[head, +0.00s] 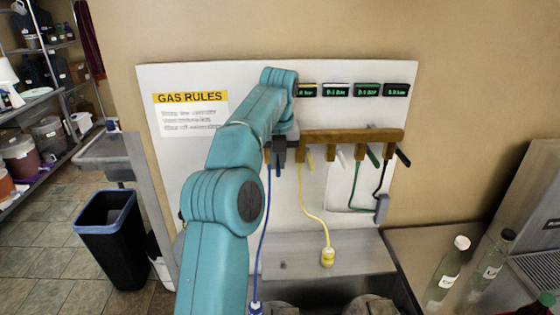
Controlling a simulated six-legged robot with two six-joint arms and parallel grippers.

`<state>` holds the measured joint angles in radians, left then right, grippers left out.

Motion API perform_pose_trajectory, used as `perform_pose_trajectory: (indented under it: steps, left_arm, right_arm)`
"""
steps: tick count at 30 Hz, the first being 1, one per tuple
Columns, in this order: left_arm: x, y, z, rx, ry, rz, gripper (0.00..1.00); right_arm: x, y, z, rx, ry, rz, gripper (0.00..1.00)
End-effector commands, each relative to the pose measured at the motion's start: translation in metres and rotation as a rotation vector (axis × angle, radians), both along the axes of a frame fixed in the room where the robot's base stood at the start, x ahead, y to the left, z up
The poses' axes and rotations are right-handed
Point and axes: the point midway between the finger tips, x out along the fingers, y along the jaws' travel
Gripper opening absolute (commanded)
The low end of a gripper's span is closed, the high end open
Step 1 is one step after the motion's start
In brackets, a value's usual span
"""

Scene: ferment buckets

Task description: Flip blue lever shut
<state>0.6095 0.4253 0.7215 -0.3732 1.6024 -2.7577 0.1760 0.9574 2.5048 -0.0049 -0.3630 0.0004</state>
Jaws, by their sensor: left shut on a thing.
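A brown manifold bar (350,136) is fixed on a white wall panel. A blue hose (265,220) hangs from its left end, behind my left arm. My left gripper (279,160) is at that left end, shut on the blue lever (278,172). Only a small tip of the lever shows below the fingers, so its angle is hard to tell. My right gripper is not in view.
Yellow (310,157), white (342,155), green (373,157) and black (403,158) levers stick out along the bar, close to the right of my gripper. Small displays (367,90) sit above. Bottles (447,272) stand at lower right.

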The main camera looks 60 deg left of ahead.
Motion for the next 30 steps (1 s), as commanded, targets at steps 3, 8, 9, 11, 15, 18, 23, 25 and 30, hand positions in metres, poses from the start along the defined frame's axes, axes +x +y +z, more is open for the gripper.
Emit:
perform_pose_trajectory:
  steps: [3, 8, 9, 11, 15, 18, 23, 25, 30]
  left_arm:
    - [0.0015, 0.0039, 0.0072, -0.008, -0.005, 0.008, 0.0]
    - [0.0014, 0.0024, 0.0078, -0.038, 0.01, 0.006, 0.0]
    - [0.0016, 0.0018, 0.0074, -0.044, 0.013, 0.005, 0.0]
    - [0.0015, 0.0011, 0.0075, -0.05, 0.017, 0.005, 0.0]
    - [0.002, -0.0003, 0.0069, -0.061, 0.022, 0.003, 0.0]
    - [0.0024, -0.001, 0.0066, -0.066, 0.025, 0.002, 0.0]
    - [0.0024, -0.0015, 0.0057, -0.068, 0.027, 0.001, 0.0]
    - [0.0024, -0.0016, 0.0055, -0.07, 0.028, 0.0, 0.0]
    - [0.0025, -0.002, 0.0049, -0.071, 0.029, -0.001, 0.38]
  right_arm:
    - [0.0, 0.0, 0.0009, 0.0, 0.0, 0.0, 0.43]
    - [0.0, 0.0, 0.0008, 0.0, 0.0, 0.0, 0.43]
    - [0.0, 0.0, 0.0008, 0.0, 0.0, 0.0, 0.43]
    - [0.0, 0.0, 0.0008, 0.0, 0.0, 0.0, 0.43]
    - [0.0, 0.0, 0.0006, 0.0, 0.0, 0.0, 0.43]
    - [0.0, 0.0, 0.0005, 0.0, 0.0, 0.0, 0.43]
    - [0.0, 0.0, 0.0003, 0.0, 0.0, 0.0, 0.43]
    - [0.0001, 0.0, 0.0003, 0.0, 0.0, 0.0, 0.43]
    - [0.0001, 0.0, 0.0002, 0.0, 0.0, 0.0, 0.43]
